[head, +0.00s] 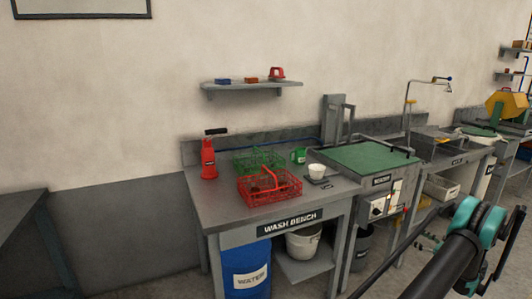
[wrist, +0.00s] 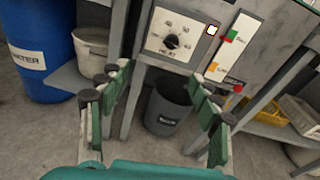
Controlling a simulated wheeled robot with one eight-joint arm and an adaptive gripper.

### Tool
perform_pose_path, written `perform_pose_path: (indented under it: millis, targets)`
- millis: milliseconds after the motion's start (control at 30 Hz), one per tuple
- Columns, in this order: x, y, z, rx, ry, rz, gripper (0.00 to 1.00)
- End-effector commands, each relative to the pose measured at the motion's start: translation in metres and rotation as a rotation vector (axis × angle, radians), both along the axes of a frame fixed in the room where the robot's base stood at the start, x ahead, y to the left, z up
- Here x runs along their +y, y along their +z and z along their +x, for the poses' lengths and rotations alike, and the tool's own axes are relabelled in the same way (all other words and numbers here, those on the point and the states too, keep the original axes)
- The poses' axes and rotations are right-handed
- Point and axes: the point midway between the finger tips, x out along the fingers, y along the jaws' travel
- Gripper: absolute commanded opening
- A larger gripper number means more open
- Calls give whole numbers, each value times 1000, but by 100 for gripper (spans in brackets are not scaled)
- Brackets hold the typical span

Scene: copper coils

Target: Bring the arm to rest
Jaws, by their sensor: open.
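My gripper (wrist: 158,100) is open and empty in the wrist view. Its green and grey fingers stand wide apart, with a dark bin (wrist: 170,108) on the floor seen between them. The heater's control panel (wrist: 185,38), with a dial and coloured buttons, is beyond the fingertips at the top. In the head view my arm reaches in from the lower right, with black links and teal joints. It is in front of the floor, to the right of the wash bench (head: 222,209). The fingers are not clearly seen there.
A red basket (head: 268,188), a green basket (head: 260,158) and a red bottle (head: 208,160) stand on the wash bench. A green-topped heater (head: 362,158) stands right of it. A blue barrel (head: 246,270) and a white bucket (head: 303,242) are below. A shelf (head: 250,88) hangs above.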

Motion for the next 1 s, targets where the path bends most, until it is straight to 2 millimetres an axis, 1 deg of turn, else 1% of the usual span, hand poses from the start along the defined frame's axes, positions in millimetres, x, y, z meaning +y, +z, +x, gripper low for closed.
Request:
perform_pose_path:
  millis: [33, 167, 267, 367, 400, 567, 600, 667, 700, 767, 800, 867, 900, 1000]
  targets:
    - [10, 7, 6, 6, 13, -21, 64]
    - [34, 21, 21, 27, 48, -96, 64]
    - [61, 35, 33, 43, 86, -173, 64]
    - [97, 54, 45, 61, 139, -277, 64]
    - [113, 62, 49, 69, 165, -323, 64]
    - [179, 89, 56, 87, 270, -511, 64]
    - [195, 96, 55, 89, 299, -558, 64]
    - [220, 105, 53, 92, 343, -629, 64]
    - [236, 111, 50, 93, 374, -676, 64]
    - [260, 119, 44, 90, 419, -747, 64]
    - [276, 124, 40, 87, 451, -796, 64]
    - [300, 131, 31, 83, 499, -867, 64]
    - [315, 135, 25, 78, 534, -914, 64]
    - [350, 145, 6, 62, 617, -1034, 64]
